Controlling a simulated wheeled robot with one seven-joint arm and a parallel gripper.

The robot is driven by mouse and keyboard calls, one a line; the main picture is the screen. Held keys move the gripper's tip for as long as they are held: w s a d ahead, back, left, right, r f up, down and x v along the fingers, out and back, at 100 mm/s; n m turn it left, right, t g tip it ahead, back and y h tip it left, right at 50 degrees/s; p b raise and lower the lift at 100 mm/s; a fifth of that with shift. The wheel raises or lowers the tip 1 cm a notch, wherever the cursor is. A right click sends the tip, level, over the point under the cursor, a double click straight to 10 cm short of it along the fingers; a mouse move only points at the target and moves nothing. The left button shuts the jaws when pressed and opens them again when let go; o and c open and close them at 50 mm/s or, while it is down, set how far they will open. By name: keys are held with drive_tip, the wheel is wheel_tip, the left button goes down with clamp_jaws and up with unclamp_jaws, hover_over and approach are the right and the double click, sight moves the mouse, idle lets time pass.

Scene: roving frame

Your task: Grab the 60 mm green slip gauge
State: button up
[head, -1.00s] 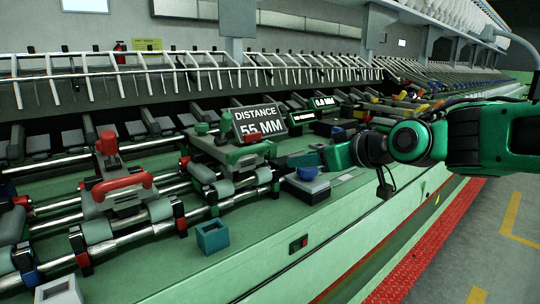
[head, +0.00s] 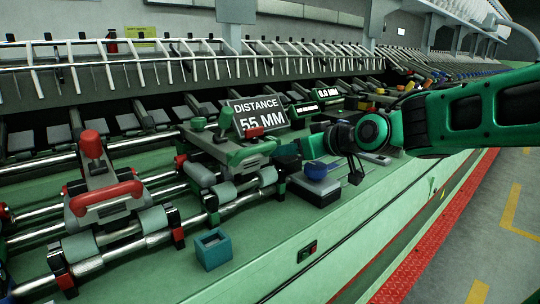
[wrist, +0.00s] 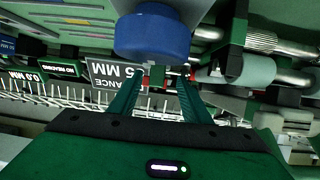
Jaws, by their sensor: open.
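I cannot pick out a green slip gauge marked 60 mm in either view. My gripper (head: 286,156) is over the bench in the head view, just behind a blue knob on a grey block (head: 317,185). Its fingers are small and dark there. In the wrist view my gripper (wrist: 167,78) has its two green fingers apart, with nothing seen held between them. The blue knob (wrist: 152,36) fills the space ahead of the fingertips and hides what lies behind it. A tilted sign (head: 260,115) reads DISTANCE 55 MM.
A clamp carriage with a red handle (head: 104,197) and a second carriage (head: 230,150) sit on steel rails at left. An open teal box (head: 213,250) stands on the bench in front. A small display (head: 327,92) reads 0.0 MM. The front bench strip is largely clear.

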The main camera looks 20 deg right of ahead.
drive_tip(key=shift+x, duration=2.7)
drive_tip(key=shift+w+d+r, duration=0.1)
drive_tip(key=shift+d+r, duration=0.05)
clamp_jaws()
